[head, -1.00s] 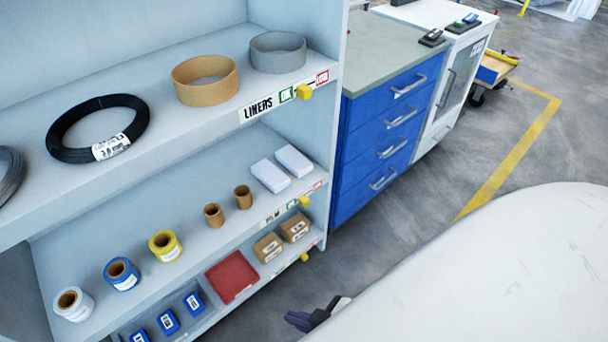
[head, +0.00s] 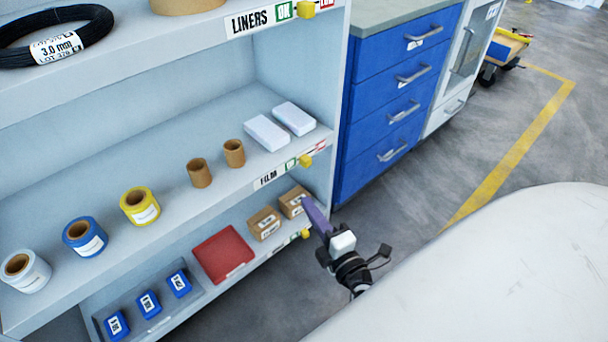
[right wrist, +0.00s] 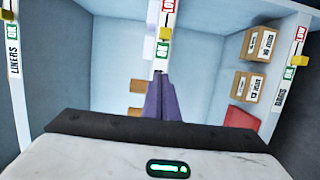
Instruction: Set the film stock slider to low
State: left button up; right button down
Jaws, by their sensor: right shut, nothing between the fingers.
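The film stock slider is a yellow knob (head: 305,160) on the middle shelf's front edge. It sits between the green OK mark (head: 290,165) and the red LOW mark (head: 320,146), right of the FILM label (head: 268,178). In the right wrist view the knob (right wrist: 165,33) is between the red mark (right wrist: 168,6) and green mark (right wrist: 162,51). My right gripper (head: 308,203) has purple fingers, shut and empty, below the knob in the head view. In the right wrist view the fingertips (right wrist: 159,76) point at the strip near the green mark; contact cannot be told. My left gripper is not in view.
The LINERS knob (head: 305,9) is on the shelf above, and another yellow knob (head: 304,234) is on the shelf below. White boxes (head: 267,132), film rolls (head: 85,236) and cardboard boxes (head: 264,223) stand on the shelves. A blue drawer cabinet (head: 395,100) is to the right.

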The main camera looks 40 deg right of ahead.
aim_at(305, 161)
jog(key=shift+w, duration=0.1)
